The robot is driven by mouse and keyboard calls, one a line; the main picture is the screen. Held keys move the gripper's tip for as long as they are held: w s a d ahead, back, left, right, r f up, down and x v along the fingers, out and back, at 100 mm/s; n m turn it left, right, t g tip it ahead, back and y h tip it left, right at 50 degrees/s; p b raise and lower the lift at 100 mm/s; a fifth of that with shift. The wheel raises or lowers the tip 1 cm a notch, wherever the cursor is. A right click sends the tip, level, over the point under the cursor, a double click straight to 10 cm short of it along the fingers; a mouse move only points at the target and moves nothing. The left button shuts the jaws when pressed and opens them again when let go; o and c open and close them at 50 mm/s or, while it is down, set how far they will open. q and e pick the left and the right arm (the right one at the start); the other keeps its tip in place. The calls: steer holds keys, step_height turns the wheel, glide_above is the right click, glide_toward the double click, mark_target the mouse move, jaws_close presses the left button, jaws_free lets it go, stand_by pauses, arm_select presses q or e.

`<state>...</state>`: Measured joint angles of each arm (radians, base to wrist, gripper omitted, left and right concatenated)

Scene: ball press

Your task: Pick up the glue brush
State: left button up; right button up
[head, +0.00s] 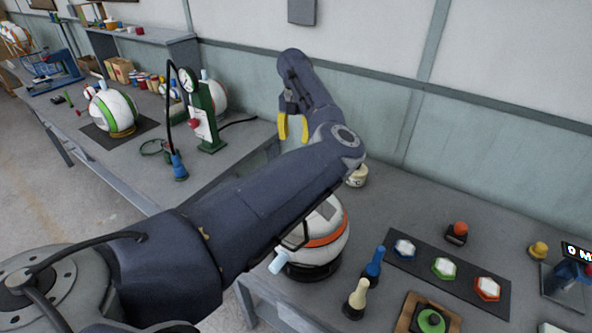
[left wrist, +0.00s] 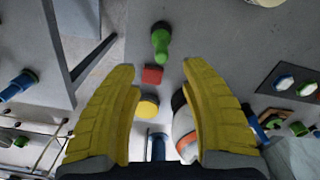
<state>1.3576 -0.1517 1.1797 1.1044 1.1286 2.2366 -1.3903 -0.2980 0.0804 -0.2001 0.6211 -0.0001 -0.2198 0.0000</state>
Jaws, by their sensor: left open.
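My left gripper (head: 293,127) points down with its yellow fingers apart, above the back of the near bench. In the left wrist view its fingers (left wrist: 160,72) are open with nothing held between them. Beyond them a green knobbed piece (left wrist: 160,42), a red block (left wrist: 152,75) and a yellow round piece (left wrist: 148,106) lie in a line on the grey bench top. I cannot tell which piece is the glue brush. A cream pot (head: 357,176) stands right of my forearm in the head view. My left arm hides part of the bench. My right gripper is not in view.
A white and orange ball (head: 327,226) sits on a dark stand beside my arm. Blue-handled (head: 374,263) and cream-handled (head: 357,297) tools stand near a dark strip (head: 465,268) of coloured hexagons. A green press (head: 209,115) stands on the left bench. A wall closes the back.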

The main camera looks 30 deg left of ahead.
arm_select(q)
steer(key=shift+d+f, duration=0.1)
steer(key=shift+f, duration=4.25)
steer(key=shift+o, duration=0.4)
jaws_close()
